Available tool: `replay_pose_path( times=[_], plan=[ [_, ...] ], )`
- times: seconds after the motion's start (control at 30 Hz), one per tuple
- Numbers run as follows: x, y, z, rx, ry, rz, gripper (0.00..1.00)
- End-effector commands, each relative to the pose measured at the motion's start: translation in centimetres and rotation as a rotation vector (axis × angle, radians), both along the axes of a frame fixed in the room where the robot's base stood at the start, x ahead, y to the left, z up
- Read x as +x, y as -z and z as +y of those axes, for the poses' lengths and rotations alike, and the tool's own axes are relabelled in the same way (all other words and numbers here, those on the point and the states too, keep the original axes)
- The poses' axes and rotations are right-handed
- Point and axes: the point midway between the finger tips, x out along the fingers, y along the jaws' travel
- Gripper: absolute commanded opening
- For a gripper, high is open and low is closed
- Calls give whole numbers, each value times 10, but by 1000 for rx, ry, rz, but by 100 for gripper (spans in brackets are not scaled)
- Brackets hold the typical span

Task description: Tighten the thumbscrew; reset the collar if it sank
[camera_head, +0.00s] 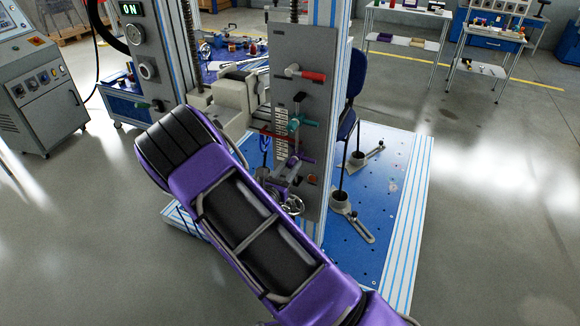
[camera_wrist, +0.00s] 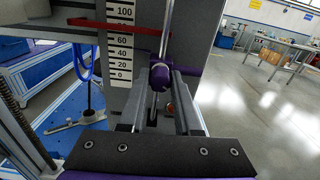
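A purple knob (camera_wrist: 160,77) with a purple crossbar stands out from the grey panel (camera_wrist: 205,30) in the wrist view, at the far end of my gripper (camera_wrist: 159,92). My gripper's two dark fingers are apart, one on each side of it; contact cannot be told. In the head view my gripper (camera_head: 287,184) is low in front of the panel (camera_head: 303,55), near the purple bar (camera_head: 299,160). A white scale (camera_wrist: 120,45) marked 0 to 100 is left of the knob. A red bar (camera_wrist: 115,25) crosses it between 60 and 100. I cannot make out the collar clearly.
Red-handled (camera_head: 312,76) and teal-handled (camera_head: 300,123) levers stick out of the panel above the purple bar. A small red button (camera_head: 312,179) is beside it. A blue drilled baseplate (camera_head: 370,190) carries chair-foot clamps (camera_head: 345,205). Open floor lies right.

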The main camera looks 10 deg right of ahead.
Motion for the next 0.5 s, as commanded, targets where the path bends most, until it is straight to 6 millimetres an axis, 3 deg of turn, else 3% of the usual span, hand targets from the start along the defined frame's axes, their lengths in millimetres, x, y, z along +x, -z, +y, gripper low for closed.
replay_pose_path(
  times=[0.03,0.17,0.5],
  plan=[
    [0,0,0,1,-1,-1,40],
    [0,0,0,0,0,0,62],
    [-2,0,2,-1,-1,1,62]
  ],
)
